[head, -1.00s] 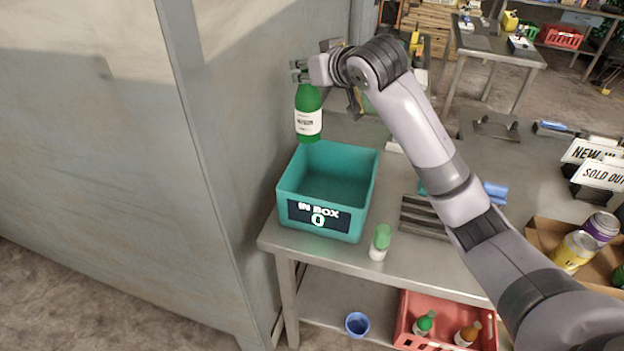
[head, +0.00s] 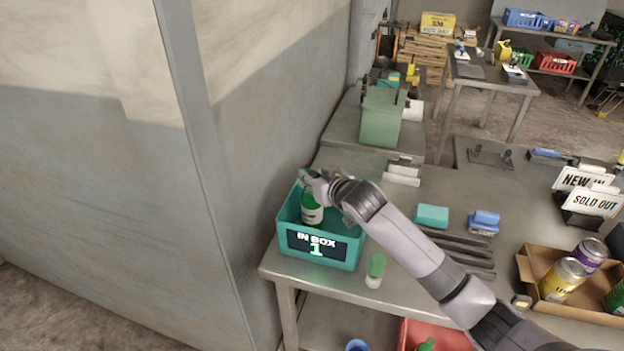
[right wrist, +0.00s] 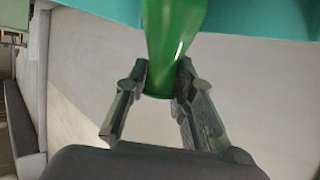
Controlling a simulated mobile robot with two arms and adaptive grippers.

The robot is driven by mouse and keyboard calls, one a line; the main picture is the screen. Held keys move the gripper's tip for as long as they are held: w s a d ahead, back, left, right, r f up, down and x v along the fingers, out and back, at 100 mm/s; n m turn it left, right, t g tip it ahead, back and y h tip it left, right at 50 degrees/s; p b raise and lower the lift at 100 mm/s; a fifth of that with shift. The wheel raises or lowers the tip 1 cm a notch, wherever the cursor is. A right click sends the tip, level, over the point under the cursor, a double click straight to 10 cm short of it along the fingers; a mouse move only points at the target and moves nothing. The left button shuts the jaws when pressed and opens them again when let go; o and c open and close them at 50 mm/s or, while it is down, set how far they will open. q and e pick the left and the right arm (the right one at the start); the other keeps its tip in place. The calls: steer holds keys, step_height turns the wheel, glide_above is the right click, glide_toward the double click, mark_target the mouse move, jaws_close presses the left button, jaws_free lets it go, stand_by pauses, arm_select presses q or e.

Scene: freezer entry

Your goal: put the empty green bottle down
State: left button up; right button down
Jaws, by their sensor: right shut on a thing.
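The green bottle (head: 312,212) with a white label is inside the teal box (head: 340,249), upright or nearly so, at the box's left part. The box's front display reads "IN BOX 1". My right gripper (head: 309,178) is at the top of the bottle, above the box's rim. In the right wrist view the two fingers (right wrist: 160,88) are closed on the neck of the green bottle (right wrist: 172,30). The bottle's base is hidden by the box's front wall. My left gripper is not in view.
A small green-capped bottle (head: 375,270) stands on the table just right of the box. A tall grey wall (head: 110,190) is close on the left. Teal and blue blocks, dark bars and a cardboard tray (head: 540,290) with cans are further right.

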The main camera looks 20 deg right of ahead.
steer(key=shift+w+f, duration=0.1)
steer(key=shift+f, duration=0.6)
steer(key=shift+f, duration=0.15)
steer(key=c, duration=1.3)
jaws_free()
steer(key=shift+c, duration=0.2)
